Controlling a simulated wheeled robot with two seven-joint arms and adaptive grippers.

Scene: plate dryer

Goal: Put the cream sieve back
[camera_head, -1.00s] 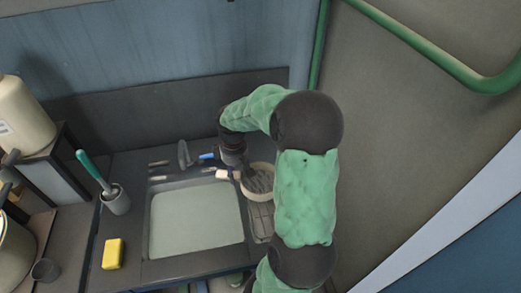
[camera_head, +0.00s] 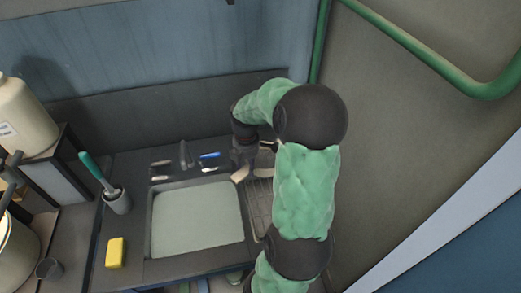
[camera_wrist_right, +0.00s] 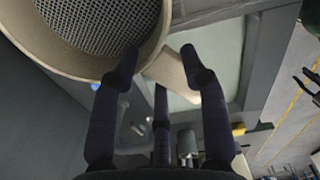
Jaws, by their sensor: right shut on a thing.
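The cream sieve (camera_wrist_right: 160,38) has a pale round rim, a grey wire mesh and a short cream handle (camera_wrist_right: 172,72). In the right wrist view it fills the upper left, and my right gripper (camera_wrist_right: 162,68) is shut on the handle. In the head view the right gripper (camera_head: 246,160) is right of the sink's back corner, above the drying rack (camera_head: 259,207). Only small cream parts of the sieve (camera_head: 240,174) show there; my right arm hides the rest. The sieve looks tilted and held off the counter.
The sink (camera_head: 198,222) is left of the rack. Several small utensils (camera_head: 185,155) lie behind it. A yellow sponge (camera_head: 115,252) and a pot with a green-handled brush (camera_head: 117,201) stand left. A wall (camera_head: 180,60) closes the back.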

